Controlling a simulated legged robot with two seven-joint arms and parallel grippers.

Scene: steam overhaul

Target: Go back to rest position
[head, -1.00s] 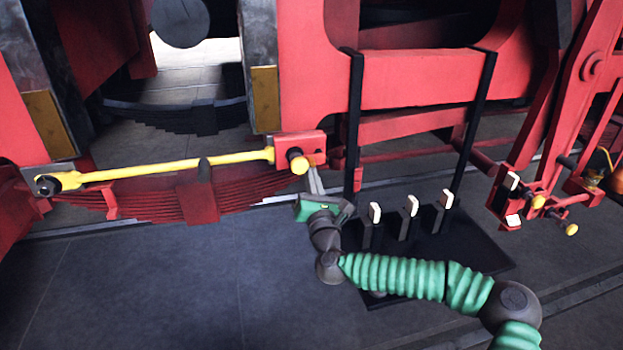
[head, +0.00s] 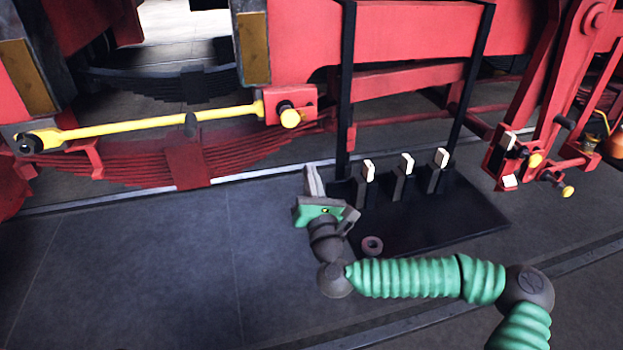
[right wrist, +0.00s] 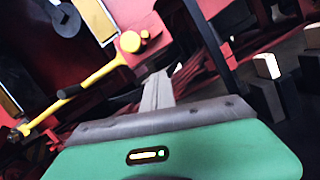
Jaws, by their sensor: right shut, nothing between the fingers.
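My right gripper (head: 313,181) shows in the head view with its green and grey arm coming in from the lower right. Its fingers are together and empty, pointing up and away from me. It is in front of the leaf spring and beside the left end of the black tray, apart from the yellow rod. In the right wrist view its closed fingers (right wrist: 157,90) rise above the green housing, with nothing between them. My left gripper is in neither view.
A yellow rod (head: 160,122) spans the red leaf spring (head: 190,155). A black tray (head: 440,226) holds several white-topped black posts (head: 406,165), with a ring (head: 372,246) near its front left. Red linkage (head: 535,110) stands at right. The floor (head: 150,270) at lower left is clear.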

